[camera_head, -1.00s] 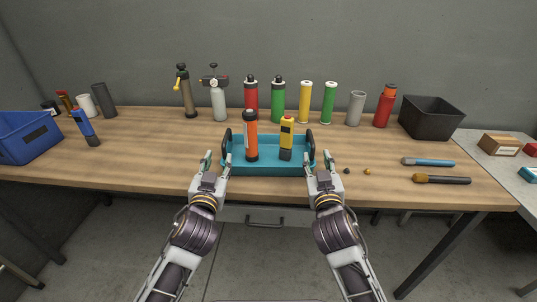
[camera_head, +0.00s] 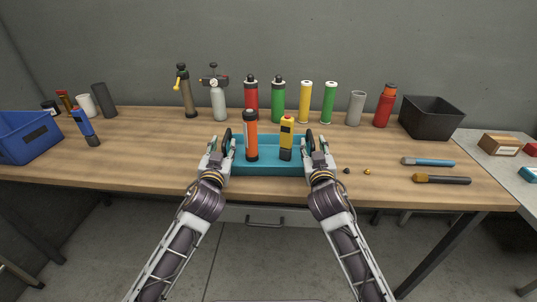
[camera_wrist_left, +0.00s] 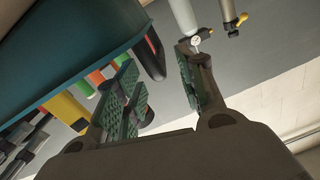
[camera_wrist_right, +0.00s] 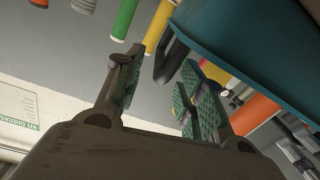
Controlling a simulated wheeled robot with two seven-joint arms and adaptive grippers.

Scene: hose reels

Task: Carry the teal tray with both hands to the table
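The teal tray (camera_head: 270,168) sits on the wooden table near its front edge. It holds an orange cylinder with black ends (camera_head: 251,136) and a yellow-and-grey device (camera_head: 287,138), both upright. The tray has a dark handle at each end. My left gripper (camera_head: 218,145) is open at the left end, near the left handle, which shows in the left wrist view (camera_wrist_left: 150,58). My right gripper (camera_head: 319,147) is open at the right end, near the right handle, which shows in the right wrist view (camera_wrist_right: 171,62). Neither gripper's fingers are closed on a handle.
Several canisters stand along the back, including a red one (camera_head: 385,106). A black bin (camera_head: 431,118) is at back right, a blue bin (camera_head: 28,138) at left. Two brush-like tools (camera_head: 428,162) lie to the right. A side table (camera_head: 500,150) is at far right.

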